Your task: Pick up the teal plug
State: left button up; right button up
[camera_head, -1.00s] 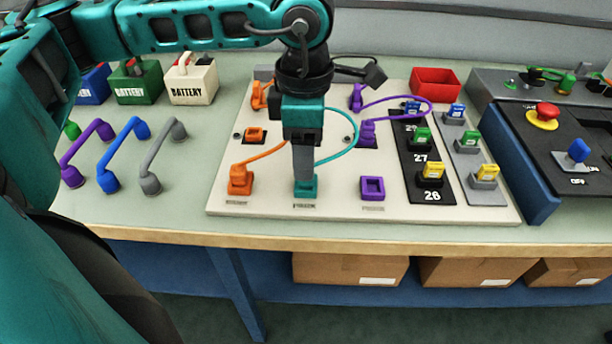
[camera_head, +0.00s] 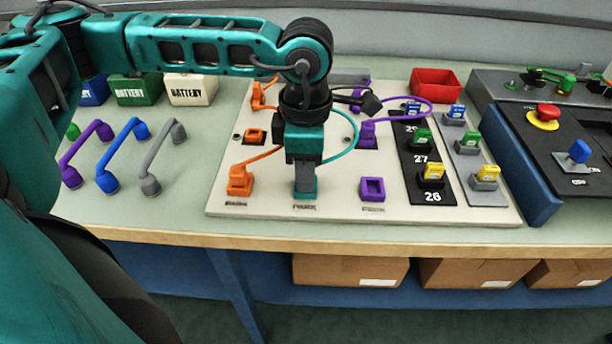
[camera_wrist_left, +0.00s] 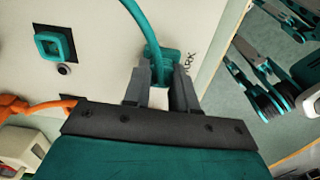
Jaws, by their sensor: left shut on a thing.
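The teal plug (camera_head: 305,195) stands at the front of the pale board, with a teal cable rising from it and curving back to the right. My left gripper (camera_head: 304,183) points down over it, with its fingers shut on the plug. In the left wrist view the teal plug (camera_wrist_left: 168,54) shows at the fingertips of my left gripper (camera_wrist_left: 162,80), with the cable arching over it. The fingers hide part of the plug, and I cannot tell if it is still seated in the board. My right gripper is out of view.
An orange plug (camera_head: 239,182) stands close left and an empty purple socket (camera_head: 372,189) close right. An empty teal socket (camera_wrist_left: 53,42) shows in the left wrist view.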

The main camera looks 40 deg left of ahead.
pick_arm(q)
grip_shut()
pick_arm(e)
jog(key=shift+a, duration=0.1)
pick_arm(q)
jog(key=shift+r, duration=0.45)
notch_tip(320, 180, up, 18)
jog(key=p, duration=0.2)
notch_tip(320, 180, down, 5)
jog(key=b, duration=0.5)
jog(key=shift+f, duration=0.15)
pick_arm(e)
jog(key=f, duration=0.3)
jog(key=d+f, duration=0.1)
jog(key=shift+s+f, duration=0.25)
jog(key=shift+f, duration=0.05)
